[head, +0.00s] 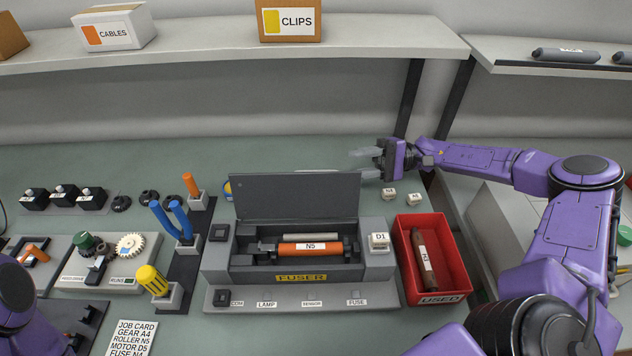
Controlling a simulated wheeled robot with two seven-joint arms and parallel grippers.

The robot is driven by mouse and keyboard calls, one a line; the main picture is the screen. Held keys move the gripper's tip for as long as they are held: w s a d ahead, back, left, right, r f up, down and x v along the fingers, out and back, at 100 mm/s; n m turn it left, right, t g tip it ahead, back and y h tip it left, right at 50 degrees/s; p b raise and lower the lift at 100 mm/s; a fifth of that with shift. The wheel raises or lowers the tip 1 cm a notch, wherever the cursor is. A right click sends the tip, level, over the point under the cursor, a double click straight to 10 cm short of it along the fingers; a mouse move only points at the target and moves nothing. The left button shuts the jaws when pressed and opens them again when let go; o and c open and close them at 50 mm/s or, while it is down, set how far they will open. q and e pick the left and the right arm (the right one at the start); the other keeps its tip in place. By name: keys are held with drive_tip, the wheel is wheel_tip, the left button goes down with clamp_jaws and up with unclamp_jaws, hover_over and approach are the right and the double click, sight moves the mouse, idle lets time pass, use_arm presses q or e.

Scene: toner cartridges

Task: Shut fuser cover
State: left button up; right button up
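The fuser unit (385,265) is a grey box labelled FUSER in the middle of the bench. Its dark grey fuser cover (295,198) stands open and upright along the back edge. An orange roller labelled N5 (295,247) lies inside, with a pale bar behind it. My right gripper (362,163) is behind the cover's right end, its pale fingers pointing left and apart, with nothing seen between them. I cannot tell whether a finger touches the cover. My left arm (20,310) shows only at the lower left edge; its gripper is out of frame.
A red tray labelled USED (462,268) holds a dark roller (424,262) right of the fuser. A rack of tools (186,245) stands left of it. A D1 block (379,242) sits on the unit's right side. A shelf (360,40) runs above the back.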

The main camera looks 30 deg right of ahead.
sight(317, 173)
drive_tip(key=a+p, duration=0.1)
drive_tip(key=a, duration=0.2)
drive_tip(key=a+p, duration=0.2)
drive_tip(key=a, duration=0.1)
drive_tip(key=w+a+r+p, duration=0.1)
drive_tip(key=a, duration=0.2)
drive_tip(key=shift+a+r+p, duration=0.1)
drive_tip(key=shift+a+p, duration=0.1)
drive_tip(key=shift+p, duration=0.2)
drive_tip(key=shift+a, duration=0.5)
use_arm(q)
wheel_tip(317, 173, up, 4)
drive_tip(key=shift+f, duration=0.1)
use_arm(e)
clamp_jaws()
